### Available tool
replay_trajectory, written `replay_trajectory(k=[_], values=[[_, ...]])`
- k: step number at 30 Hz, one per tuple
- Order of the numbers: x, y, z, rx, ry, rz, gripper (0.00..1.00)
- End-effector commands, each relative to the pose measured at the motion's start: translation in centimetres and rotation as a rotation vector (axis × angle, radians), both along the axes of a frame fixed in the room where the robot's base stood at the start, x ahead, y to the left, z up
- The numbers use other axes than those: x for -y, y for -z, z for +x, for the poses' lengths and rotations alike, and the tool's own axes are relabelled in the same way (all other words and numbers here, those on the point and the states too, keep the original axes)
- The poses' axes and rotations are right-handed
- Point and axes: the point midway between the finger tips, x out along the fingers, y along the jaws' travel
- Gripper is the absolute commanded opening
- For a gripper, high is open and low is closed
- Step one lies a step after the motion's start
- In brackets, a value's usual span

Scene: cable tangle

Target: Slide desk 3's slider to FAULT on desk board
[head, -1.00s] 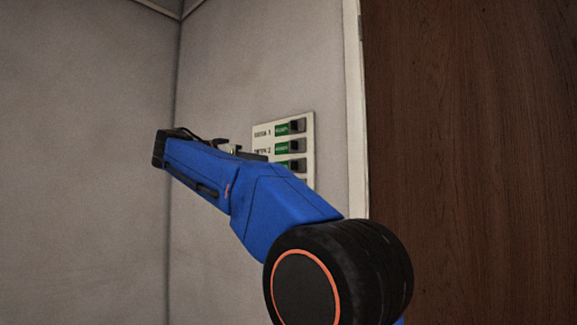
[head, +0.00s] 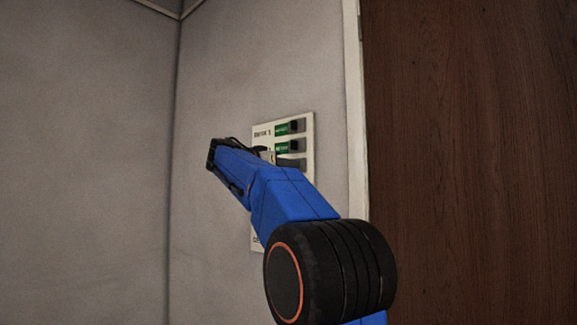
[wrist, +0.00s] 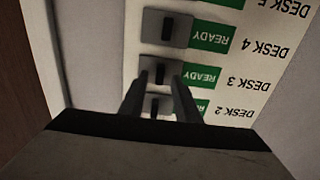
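The white desk board (head: 309,150) hangs on the grey wall in the head view, its lower part mostly behind my arm. The wrist view shows the board (wrist: 140,12) upside down. Desk 3's slider (wrist: 160,71) has a dark knob in a grey slot, beside a green READY label (wrist: 204,76). My gripper (wrist: 159,86) is open, with its two dark fingers apart. The fingertips appear on either side of desk 3's slot, just below its knob in the picture. I cannot tell whether they touch the board or knob. No FAULT label is visible.
Desk 4's slider (wrist: 168,28) and desk 2's slider (wrist: 157,106) are close by, each beside a READY label. A brown wooden panel (head: 470,150) and pale frame (head: 354,110) stand right of the board. The wall (head: 90,150) to the left is bare.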

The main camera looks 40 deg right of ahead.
Motion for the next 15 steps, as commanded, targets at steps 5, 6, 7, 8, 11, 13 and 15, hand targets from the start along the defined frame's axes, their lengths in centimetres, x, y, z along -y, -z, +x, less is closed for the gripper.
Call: replay_trajectory(k=[5,6,7,8,11,13,15], values=[[1.27,-0.07,0.03,0.001,0.0,-0.001,0.3],[1.38,-0.08,0.04,0.001,0.0,-0.001,0.3],[1.45,-0.07,0.04,0.001,0.0,-0.001,0.3],[1.49,-0.07,0.06,0.001,0.0,-0.001,0.3],[1.53,-0.07,0.06,0.001,0.0,-0.001,0.3],[1.52,-0.07,0.07,0.001,0.0,-0.001,0.3],[1.52,-0.06,0.07,0.001,0.0,-0.001,0.3]])
